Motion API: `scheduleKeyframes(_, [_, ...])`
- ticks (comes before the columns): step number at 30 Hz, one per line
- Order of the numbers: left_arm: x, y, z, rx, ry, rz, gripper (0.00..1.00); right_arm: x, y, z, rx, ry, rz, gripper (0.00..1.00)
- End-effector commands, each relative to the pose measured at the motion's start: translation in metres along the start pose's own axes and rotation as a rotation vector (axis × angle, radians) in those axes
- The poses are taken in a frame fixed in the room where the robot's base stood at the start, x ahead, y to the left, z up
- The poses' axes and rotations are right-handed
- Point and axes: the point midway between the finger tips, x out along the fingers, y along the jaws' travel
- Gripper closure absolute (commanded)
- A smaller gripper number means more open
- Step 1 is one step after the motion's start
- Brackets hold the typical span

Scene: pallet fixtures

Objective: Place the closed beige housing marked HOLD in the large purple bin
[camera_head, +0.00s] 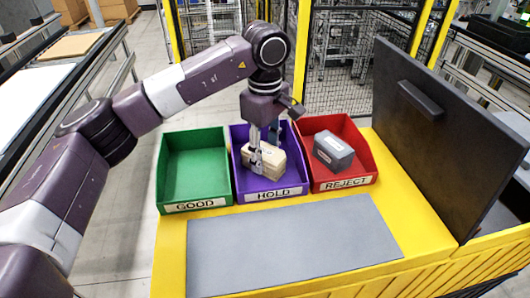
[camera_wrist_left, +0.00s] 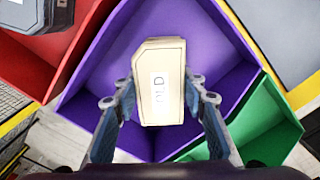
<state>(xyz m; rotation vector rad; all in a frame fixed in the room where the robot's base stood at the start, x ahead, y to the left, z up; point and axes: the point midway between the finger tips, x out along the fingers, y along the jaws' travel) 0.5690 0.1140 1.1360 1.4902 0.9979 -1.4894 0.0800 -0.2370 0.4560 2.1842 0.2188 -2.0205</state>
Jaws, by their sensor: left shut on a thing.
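The closed beige housing (camera_head: 268,158) is at the large purple bin (camera_head: 240,178), inside its outline in the head view. The purple bin also shows behind the housing in the wrist view (camera_wrist_left: 100,60). I cannot tell whether the housing touches the bin floor. My right gripper is not in view.
The green GOOD bin (camera_head: 196,165) is empty, left of the purple bin. The red REJECT bin (camera_head: 358,172) on the right holds a dark grey housing (camera_head: 333,152). A grey mat (camera_head: 295,245) lies clear in front. A dark upright panel (camera_head: 440,130) stands at the right.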

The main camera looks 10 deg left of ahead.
Motion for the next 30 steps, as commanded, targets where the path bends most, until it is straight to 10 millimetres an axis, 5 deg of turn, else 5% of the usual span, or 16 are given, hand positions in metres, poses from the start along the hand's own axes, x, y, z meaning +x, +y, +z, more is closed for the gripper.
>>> scheduleKeyframes(3, [0.003, 0.000, 0.000, 0.000, 0.000, 0.000, 0.90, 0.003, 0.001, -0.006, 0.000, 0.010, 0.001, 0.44])
scheduleKeyframes(4, [0.003, 0.000, 0.000, 0.000, 0.000, 0.000, 0.60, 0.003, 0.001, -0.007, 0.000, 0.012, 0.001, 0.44])
scheduleKeyframes(9, [0.002, 0.000, 0.000, 0.000, 0.000, 0.000, 0.44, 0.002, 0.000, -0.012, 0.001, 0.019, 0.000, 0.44])
scheduleKeyframes(20, [-0.004, 0.001, 0.000, -0.001, 0.000, 0.001, 0.44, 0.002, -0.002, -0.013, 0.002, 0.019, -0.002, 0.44])
scheduleKeyframes(30, [-0.071, 0.002, 0.000, -0.002, 0.001, 0.005, 0.44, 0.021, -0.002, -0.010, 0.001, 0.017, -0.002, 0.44])
